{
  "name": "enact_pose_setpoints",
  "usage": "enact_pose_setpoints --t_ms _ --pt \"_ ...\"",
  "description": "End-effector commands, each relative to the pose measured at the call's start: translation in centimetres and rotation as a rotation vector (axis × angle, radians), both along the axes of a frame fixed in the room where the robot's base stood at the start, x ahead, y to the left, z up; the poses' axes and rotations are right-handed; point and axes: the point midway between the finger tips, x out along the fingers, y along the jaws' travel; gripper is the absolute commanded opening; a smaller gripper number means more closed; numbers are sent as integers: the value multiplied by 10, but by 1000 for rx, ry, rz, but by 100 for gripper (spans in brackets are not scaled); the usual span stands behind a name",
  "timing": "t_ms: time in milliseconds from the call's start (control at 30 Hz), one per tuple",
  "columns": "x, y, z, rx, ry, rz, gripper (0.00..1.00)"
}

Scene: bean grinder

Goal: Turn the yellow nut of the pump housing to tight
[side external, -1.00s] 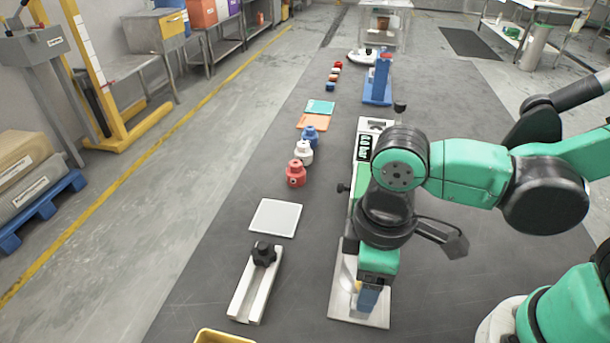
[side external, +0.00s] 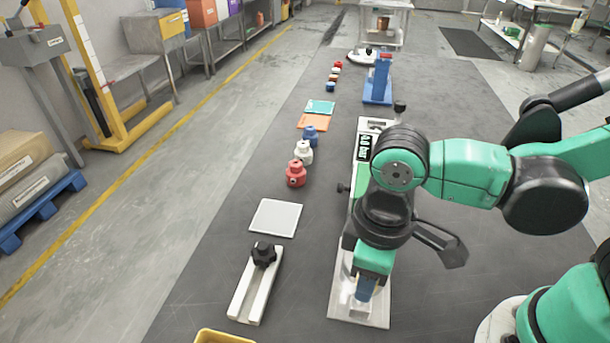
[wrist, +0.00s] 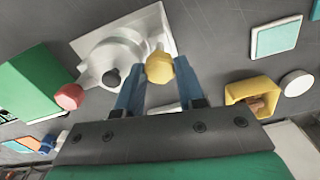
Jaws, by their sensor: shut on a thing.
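The pale grey pump housing (wrist: 112,48) lies on the dark surface in the wrist view. Its base plate (side external: 377,312) shows under my gripper in the side view. The yellow nut (wrist: 160,68) sits at the housing's edge, between my blue fingertips. My gripper (wrist: 160,75) is shut on the nut, one finger on each side. In the side view my gripper (side external: 365,289) points down over the housing and hides the nut.
A white rail with a black knob (side external: 263,254) and a pale square pad (side external: 275,218) lie to the left. Red (side external: 296,174), white (side external: 303,153) and blue (side external: 310,135) pieces stand beyond. A yellow bin (side external: 222,337) sits at the front edge.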

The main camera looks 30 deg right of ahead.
Motion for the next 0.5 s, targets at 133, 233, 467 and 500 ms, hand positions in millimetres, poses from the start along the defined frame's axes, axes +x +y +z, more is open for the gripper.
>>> enact_pose_setpoints --t_ms 133,233,467,500 --pt "0 0 0 1 -2 -109 0" --pt "0 0 0 1 -2 -184 0" --pt "1 0 0 2 -2 -328 0" --pt "1 0 0 2 -2 -347 0"
